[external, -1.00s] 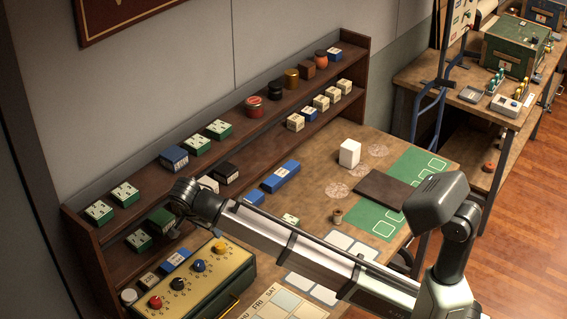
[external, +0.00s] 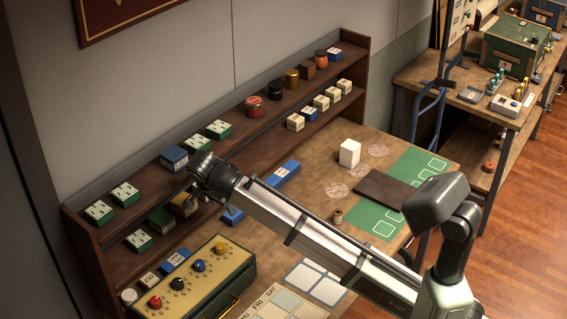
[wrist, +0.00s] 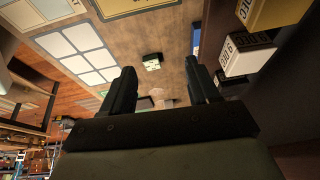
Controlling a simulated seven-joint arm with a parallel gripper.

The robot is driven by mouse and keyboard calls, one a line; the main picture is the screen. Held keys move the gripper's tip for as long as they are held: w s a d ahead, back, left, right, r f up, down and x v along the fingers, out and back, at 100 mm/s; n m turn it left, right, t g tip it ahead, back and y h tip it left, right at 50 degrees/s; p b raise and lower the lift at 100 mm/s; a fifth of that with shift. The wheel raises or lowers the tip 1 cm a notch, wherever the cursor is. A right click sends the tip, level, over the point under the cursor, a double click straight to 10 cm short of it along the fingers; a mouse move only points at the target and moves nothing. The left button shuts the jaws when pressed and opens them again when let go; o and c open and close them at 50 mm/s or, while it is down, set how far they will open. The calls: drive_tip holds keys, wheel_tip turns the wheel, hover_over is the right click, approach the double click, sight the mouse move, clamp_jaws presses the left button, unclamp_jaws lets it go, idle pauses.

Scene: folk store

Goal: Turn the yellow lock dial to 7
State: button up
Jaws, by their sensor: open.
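The yellow lock dial (external: 220,247) is the rightmost of a row of dials on the cream sloped top of a dark green box (external: 185,280) at the front left of the bench. Blue, black and red dials sit to its left. Its number setting is too small to read. My gripper (wrist: 161,88) is open in the wrist view, with nothing between its fingers. In the external view my arm's end is above and behind the dial box, near the shelf, apart from the yellow dial. The fingers are not clear there.
A wooden shelf (external: 103,238) with boxes and jars runs along the wall; labelled boxes (wrist: 248,57) are close at right in the wrist view. A small white-topped box (wrist: 152,62) lies on the bench. A calendar sheet (external: 262,304) is right of the dial box.

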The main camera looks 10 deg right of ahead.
sight(220, 245)
drive_tip(key=f+n+g+y, duration=0.1)
drive_tip(key=f+n, duration=0.3)
drive_tip(key=s+a+f+n+g+y, duration=0.1)
drive_tip(key=f+n, duration=0.4)
drive_tip(key=s+a+f+n+g+y, duration=0.1)
drive_tip(key=f+n, duration=0.3)
drive_tip(key=shift+s+a+f+n+g, duration=0.1)
drive_tip(key=shift+s+f+n+g, duration=0.1)
drive_tip(key=shift+f+n+g, duration=0.2)
idle(0.7)
drive_tip(key=shift+c, duration=0.2)
drive_tip(key=c, duration=1)
drive_tip(key=shift+n, duration=0.6)
